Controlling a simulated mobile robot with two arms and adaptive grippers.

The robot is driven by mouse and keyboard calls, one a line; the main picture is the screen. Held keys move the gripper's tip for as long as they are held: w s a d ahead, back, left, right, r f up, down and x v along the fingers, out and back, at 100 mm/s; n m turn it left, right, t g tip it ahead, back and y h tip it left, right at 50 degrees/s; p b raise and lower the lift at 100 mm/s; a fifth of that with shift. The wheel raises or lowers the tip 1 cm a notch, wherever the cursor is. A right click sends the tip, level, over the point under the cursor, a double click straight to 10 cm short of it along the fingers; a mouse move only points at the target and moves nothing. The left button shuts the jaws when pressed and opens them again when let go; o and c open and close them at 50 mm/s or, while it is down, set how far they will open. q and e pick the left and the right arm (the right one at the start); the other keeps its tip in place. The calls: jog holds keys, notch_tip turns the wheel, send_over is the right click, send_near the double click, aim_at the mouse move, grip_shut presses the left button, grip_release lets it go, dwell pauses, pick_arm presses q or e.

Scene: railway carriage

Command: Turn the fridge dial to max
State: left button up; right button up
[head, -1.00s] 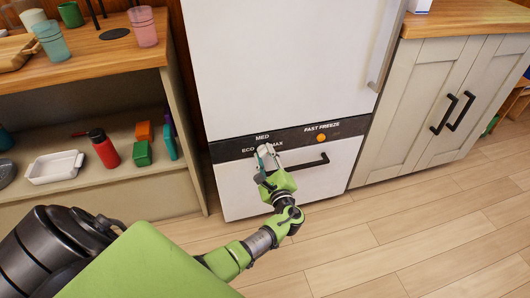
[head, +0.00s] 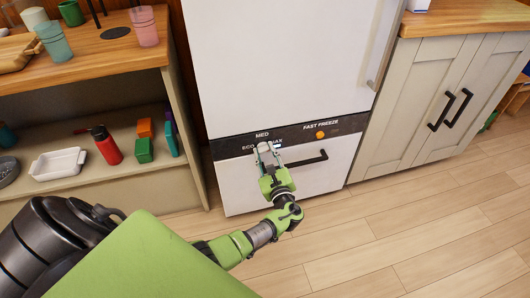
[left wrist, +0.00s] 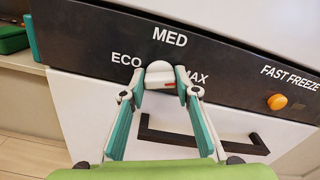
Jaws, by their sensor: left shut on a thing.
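The fridge (head: 280,70) has a black control strip (head: 225,148) with the labels ECO, MED and MAX around a white dial (left wrist: 160,72). The same gripper (left wrist: 160,85) fills the lower middle of the left wrist view. The MAX label is partly covered in both views. My right gripper is not in view.
A black drawer handle (head: 308,160) lies just below and right of the dial. An orange FAST FREEZE button (head: 320,135) is further right on the strip. An open shelf (head: 95,130) stands left and a cabinet (head: 445,110) right. The wooden floor (head: 400,220) in front is clear.

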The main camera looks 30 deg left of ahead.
pick_arm(q)
jog(key=shift+f, duration=0.1)
jog(key=o, duration=1.1)
jog(key=v, duration=1.2)
jog(key=shift+s, duration=0.1)
